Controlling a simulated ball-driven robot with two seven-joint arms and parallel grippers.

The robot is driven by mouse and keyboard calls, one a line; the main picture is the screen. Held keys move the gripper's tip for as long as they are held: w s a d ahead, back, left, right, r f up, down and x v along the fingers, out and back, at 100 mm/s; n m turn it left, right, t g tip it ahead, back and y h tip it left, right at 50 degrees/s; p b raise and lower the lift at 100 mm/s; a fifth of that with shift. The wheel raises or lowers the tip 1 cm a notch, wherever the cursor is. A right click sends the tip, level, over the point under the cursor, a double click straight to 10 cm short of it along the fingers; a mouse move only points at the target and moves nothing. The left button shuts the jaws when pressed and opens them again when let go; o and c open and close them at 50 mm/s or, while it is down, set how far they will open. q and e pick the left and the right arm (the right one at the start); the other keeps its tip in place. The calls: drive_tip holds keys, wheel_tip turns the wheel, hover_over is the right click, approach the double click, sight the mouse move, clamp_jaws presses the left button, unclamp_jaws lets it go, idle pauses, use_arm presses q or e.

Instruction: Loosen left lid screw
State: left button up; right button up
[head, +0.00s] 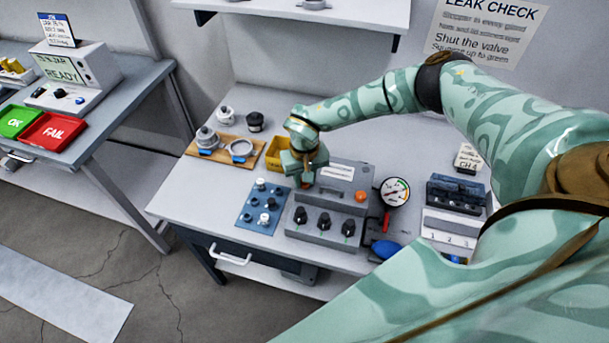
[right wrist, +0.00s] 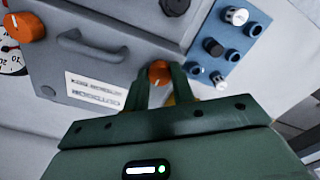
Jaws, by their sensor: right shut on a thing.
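The grey box with a handled lid (head: 337,178) stands on the right-hand bench, its three dark knobs facing front. My right gripper (head: 306,180) comes down at the lid's left end. In the right wrist view my right gripper (right wrist: 157,82) has its two fingers shut on the orange left lid screw (right wrist: 158,71). In the head view the gripper hides that screw. The orange right lid screw (head: 361,196) stands free at the lid's other end; it also shows in the right wrist view (right wrist: 26,27). My left gripper is not in view.
A blue plate with small fittings (head: 259,220) lies left of the box. A yellow bin (head: 273,158) and a wooden board with metal parts (head: 215,149) stand behind. A pressure gauge (head: 394,191) and blue bulb (head: 385,249) are right of the box.

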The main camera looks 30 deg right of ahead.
drive_tip(key=shift+n, duration=0.4)
drive_tip(key=o, duration=1)
wheel_tip(320, 180, up, 16)
drive_tip(key=p, duration=0.2)
drive_tip(key=shift+r, duration=0.15)
